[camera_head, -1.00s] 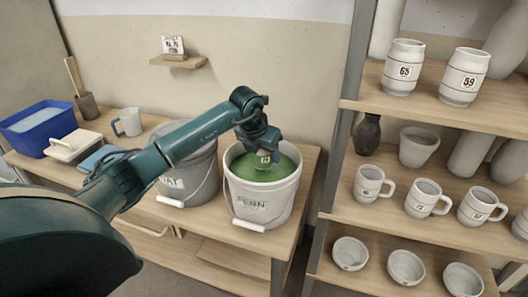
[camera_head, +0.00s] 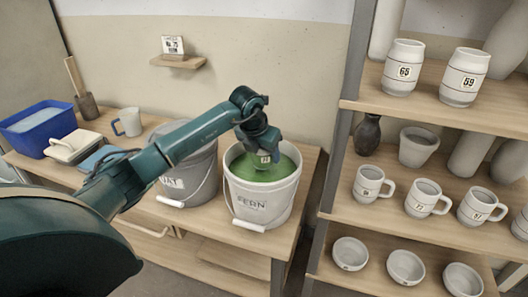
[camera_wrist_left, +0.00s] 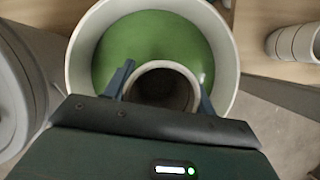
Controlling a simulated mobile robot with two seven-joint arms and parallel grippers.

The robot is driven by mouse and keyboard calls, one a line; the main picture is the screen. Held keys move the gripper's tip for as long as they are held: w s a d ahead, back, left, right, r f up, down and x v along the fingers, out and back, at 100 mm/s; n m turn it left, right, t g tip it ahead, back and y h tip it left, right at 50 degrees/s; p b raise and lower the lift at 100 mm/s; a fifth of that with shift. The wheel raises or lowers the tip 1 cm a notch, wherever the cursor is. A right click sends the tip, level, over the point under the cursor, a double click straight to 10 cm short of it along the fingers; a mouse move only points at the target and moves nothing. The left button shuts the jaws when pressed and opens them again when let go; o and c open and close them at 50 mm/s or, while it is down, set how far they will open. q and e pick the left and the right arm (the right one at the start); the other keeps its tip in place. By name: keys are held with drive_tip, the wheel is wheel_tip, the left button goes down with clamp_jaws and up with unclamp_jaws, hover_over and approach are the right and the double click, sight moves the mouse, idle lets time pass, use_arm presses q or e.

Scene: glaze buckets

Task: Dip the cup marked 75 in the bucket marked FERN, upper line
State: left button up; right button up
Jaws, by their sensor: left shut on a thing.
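The white bucket marked FERN (camera_head: 272,205) stands near the right end of the table, with green glaze (camera_head: 288,158) inside. My left gripper (camera_head: 264,146) is over the bucket's mouth, pointing down, shut on a pale cup (camera_head: 264,160). The cup's small number label is too small to read surely. In the left wrist view, the cup's round rim (camera_wrist_left: 165,70) sits between the two fingers (camera_wrist_left: 163,88), with the green glaze around it. The cup's lower part is hidden, so I cannot tell how deep it sits. My right gripper is not in view.
A grey bucket (camera_head: 190,178) stands close left of the FERN bucket. A blue tub (camera_head: 38,125) and a pale mug (camera_head: 128,122) are farther left. A shelf (camera_head: 440,110) with labelled cups and mugs rises on the right. A small card (camera_head: 172,45) stands on the wall ledge.

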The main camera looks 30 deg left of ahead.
use_arm(q)
wheel_tip(320, 180, up, 8)
drive_tip(key=p, duration=0.5)
drive_tip(key=shift+f, duration=0.15)
drive_tip(key=shift+d, duration=0.1)
